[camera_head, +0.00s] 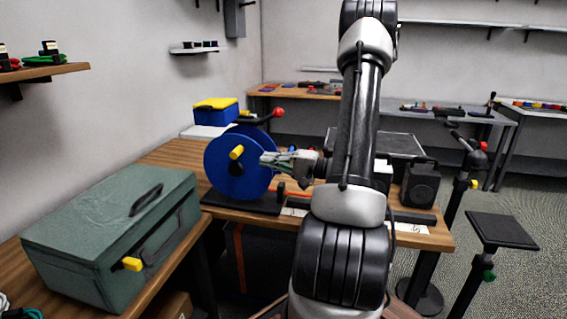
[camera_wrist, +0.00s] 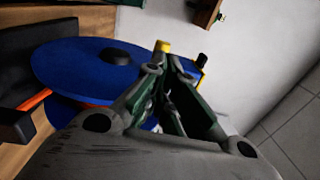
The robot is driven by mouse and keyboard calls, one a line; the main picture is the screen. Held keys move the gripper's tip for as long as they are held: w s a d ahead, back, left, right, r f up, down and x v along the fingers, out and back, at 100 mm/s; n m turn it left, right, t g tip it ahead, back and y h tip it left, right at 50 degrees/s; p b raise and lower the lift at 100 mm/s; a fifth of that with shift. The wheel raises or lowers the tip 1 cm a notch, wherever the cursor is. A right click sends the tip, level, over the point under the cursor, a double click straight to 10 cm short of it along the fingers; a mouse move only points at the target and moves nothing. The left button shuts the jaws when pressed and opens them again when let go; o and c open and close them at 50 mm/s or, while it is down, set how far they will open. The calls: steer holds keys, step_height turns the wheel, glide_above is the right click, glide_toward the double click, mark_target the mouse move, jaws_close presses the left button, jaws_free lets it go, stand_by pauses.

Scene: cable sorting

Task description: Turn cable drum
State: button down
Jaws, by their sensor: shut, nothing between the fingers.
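The blue cable drum (camera_head: 256,183) stands upright on a black base (camera_head: 238,204) on the wooden bench. A yellow crank knob (camera_head: 237,152) sticks out from its near face, above the dark hub. My gripper (camera_head: 265,159) is at the right part of the drum's face, a little right of the knob. In the wrist view the drum (camera_wrist: 75,68) fills the left, with the yellow knob (camera_wrist: 162,46) just beyond my fingertips (camera_wrist: 166,62). My fingers are closed together and hold nothing. Whether they touch the knob or drum, I cannot tell.
A green toolbox (camera_head: 110,240) with a yellow latch stands at the front left. A blue box with a yellow lid (camera_head: 215,104) stands behind the drum. A red-tipped lever (camera_head: 278,112) is near it. A black speaker-like box (camera_head: 419,184) stands right of my arm.

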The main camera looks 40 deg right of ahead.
mark_target(239, 155)
steer(key=x, duration=0.6)
steer(key=shift+w+a, duration=0.15)
steer(key=shift+w, duration=0.1)
